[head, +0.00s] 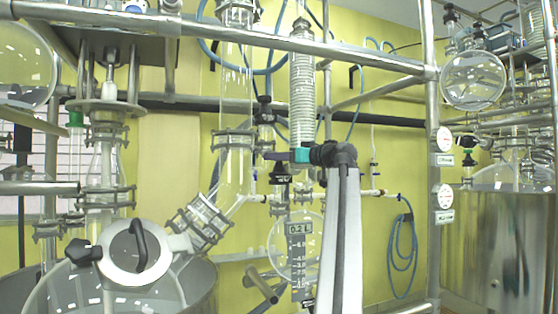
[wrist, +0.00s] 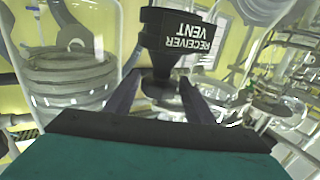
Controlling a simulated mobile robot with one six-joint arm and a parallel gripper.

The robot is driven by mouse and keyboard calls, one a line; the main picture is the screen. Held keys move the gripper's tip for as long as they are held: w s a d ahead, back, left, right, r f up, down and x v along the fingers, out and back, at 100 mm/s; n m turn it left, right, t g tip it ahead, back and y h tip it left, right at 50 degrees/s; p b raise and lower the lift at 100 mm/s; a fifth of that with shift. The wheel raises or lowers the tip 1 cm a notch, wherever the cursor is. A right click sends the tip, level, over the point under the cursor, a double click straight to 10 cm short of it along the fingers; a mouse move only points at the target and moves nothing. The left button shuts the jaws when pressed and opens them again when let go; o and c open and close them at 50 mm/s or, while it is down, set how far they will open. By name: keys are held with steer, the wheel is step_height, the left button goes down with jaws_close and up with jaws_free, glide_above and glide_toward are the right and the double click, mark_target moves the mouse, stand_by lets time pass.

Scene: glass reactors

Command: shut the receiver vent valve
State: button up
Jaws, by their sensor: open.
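The receiver vent valve shows in the wrist view as a black label block (wrist: 180,38) reading "RECEIVER VENT" upside down, with a dark rounded knob or stem (wrist: 161,84) beneath it. My gripper (wrist: 161,78) is open, its two dark purple fingers on either side of that dark part. I cannot tell whether either finger touches it. In the head view my gripper (head: 268,155) points left in front of the glassware, by the coiled condenser's lower end. The valve's handle angle is unclear there.
A glass receiver flask (head: 278,246) with a "0.2 L" tag hangs below. The coiled condenser (head: 302,85) stands above, and a wide glass tube (head: 236,100) is to the left. Steel rails (head: 330,48) cross overhead. Two gauges (head: 445,140) sit on a post at right.

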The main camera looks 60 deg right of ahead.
steer(key=c, duration=0.9)
steer(key=shift+o, duration=0.2)
steer(key=shift+h, duration=0.3)
steer(key=shift+a+m+h+p, duration=0.1)
steer(key=shift+m+h+p, duration=0.45)
steer(key=shift+m+h, duration=0.2)
steer(key=m+g+h+p, duration=0.1)
steer(key=h, duration=0.1)
steer(key=m+g+h+p, duration=0.1)
steer(key=m+h+p, duration=0.1)
steer(key=shift+s+g+h, duration=0.1)
steer(key=shift+g+h, duration=0.2)
steer(key=shift+h, duration=0.05)
steer(key=shift+r+m+g+h+p, duration=0.1)
steer(key=shift+m+g+h+p, duration=0.35)
steer(key=shift+p, duration=0.6)
steer(key=m+g+h+p, duration=0.3)
steer(key=p, duration=0.2)
steer(key=shift+r+h+p, duration=0.15)
steer(key=shift+h+p, duration=0.2)
steer(key=shift+p, duration=0.05)
